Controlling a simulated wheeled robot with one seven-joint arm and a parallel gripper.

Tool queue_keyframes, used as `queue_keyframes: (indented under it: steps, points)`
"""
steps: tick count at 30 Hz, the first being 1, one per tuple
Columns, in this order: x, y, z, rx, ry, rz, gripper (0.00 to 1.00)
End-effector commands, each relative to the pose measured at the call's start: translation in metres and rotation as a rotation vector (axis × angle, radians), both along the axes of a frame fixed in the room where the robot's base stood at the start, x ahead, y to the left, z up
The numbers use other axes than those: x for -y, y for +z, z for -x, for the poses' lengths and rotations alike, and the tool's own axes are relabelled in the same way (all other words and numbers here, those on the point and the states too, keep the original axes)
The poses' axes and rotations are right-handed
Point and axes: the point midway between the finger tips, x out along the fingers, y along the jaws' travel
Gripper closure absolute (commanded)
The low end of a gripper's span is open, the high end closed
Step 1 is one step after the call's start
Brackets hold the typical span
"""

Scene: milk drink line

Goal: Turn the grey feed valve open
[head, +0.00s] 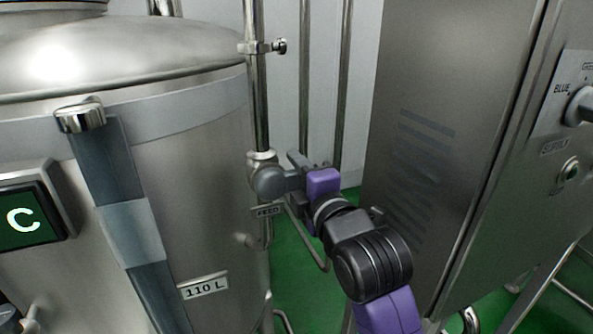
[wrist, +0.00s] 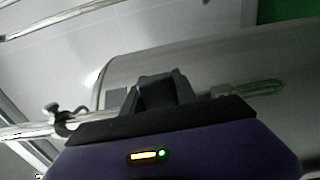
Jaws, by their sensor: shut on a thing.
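The grey feed valve (head: 267,181) sits on the vertical steel pipe beside the tank, above a small plate that seems to read FEED (head: 268,211). Its grey handle points right, towards my gripper (head: 297,172). My gripper reaches in from the lower right, its dark fingers shut on the handle. In the wrist view my gripper's dark fingers (wrist: 165,92) are close together in front of the tank. The fingers and the purple body hide most of the handle there.
The steel tank (head: 190,130) fills the left, with a sight tube (head: 130,225), a 110 L plate (head: 205,287) and a green C display (head: 24,220). A steel cabinet (head: 430,120) with a selector knob (head: 583,104) stands close on the right. Green floor (head: 295,275) shows between them.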

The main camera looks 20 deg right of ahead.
Motion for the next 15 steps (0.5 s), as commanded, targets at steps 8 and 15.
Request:
queue_keyframes:
  steps: [8, 15]
  points:
    - [0.0, 0.007, 0.0, -0.005, -0.001, 0.126, 1.0]
    - [-0.002, 0.016, 0.0, -0.005, 0.0, 0.295, 1.0]
